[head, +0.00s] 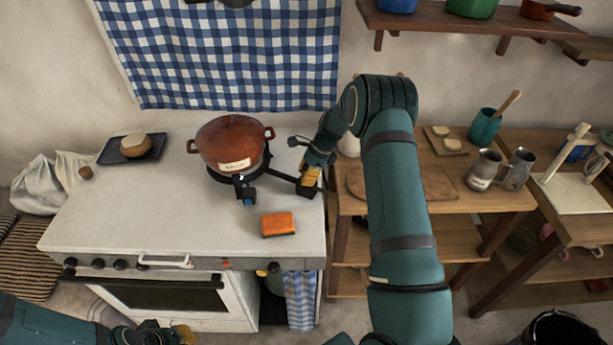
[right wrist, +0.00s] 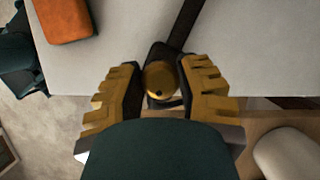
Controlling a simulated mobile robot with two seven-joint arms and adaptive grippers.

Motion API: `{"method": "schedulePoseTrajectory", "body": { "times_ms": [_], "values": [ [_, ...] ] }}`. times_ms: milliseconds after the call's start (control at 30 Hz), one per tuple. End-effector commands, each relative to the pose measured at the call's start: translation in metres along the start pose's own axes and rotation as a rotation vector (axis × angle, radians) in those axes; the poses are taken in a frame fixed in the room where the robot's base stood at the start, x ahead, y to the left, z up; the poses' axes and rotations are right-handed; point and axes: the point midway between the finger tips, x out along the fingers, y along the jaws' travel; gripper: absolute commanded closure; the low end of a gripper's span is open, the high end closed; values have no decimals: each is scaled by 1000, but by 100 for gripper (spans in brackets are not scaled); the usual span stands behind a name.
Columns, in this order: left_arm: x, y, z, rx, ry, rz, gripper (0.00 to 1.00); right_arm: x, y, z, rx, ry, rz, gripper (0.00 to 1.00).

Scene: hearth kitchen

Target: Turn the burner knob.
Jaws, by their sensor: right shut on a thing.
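The burner knob (right wrist: 160,80) is a round brass-coloured knob on a small dark block in the right wrist view. The block (right wrist: 155,56) sits at the counter edge, at the end of a dark bar. My right gripper (right wrist: 160,88) has its yellow fingers on either side of the knob and is shut on it. The burner (head: 215,174) stands under a red-brown pot (head: 232,142). My left gripper (head: 165,334) is at the bottom left, its fingers partly cut off.
An orange block (head: 278,224) lies on the white stove top (head: 140,215), in front of the burner. A dark tray (head: 108,152) with a round item is at the back left. A wooden side table (head: 440,205) with mugs stands to the right. The left front of the stove top is clear.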

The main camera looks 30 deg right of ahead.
Motion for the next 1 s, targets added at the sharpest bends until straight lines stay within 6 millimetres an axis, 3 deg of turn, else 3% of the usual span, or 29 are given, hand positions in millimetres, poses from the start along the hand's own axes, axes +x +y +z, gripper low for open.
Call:
{"method": "schedulePoseTrajectory", "body": {
  "times_ms": [600, 1000],
  "values": [
    [25, -8, 3, 0, 1, -5, 100, 4, 1, -1, -536, 0, 226, 100],
    [33, -11, 4, 0, 1, -7, 100, 3, 2, -1, -777, -2, 327, 100]
  ]
}}
